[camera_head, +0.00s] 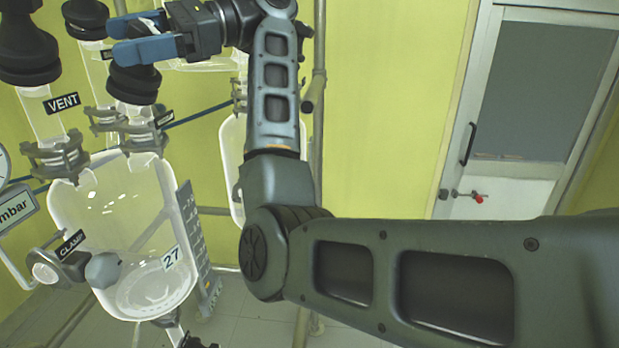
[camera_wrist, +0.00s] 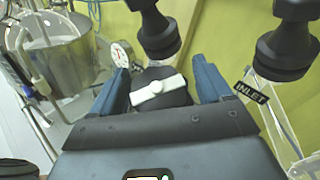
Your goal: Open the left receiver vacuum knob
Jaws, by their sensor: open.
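My gripper (camera_head: 112,41) is at the upper left of the head view, just above a black knob (camera_head: 134,85) on a glass neck. In the wrist view my gripper (camera_wrist: 160,64) is open. A white bar handle (camera_wrist: 158,90) on a dark round knob body (camera_wrist: 164,74) sits between its two blue fingers. The bar is slightly tilted, and I see no clear contact with either finger. The fingers cover part of the knob in the head view. The glass receiver (camera_head: 110,215) marked 27 is below.
Black caps stand close by, one above the VENT label (camera_head: 62,103) and one near the INLET label (camera_wrist: 251,93). A CLAMP label (camera_head: 71,243) and metal clamps surround the receiver. A door (camera_head: 530,110) is at right.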

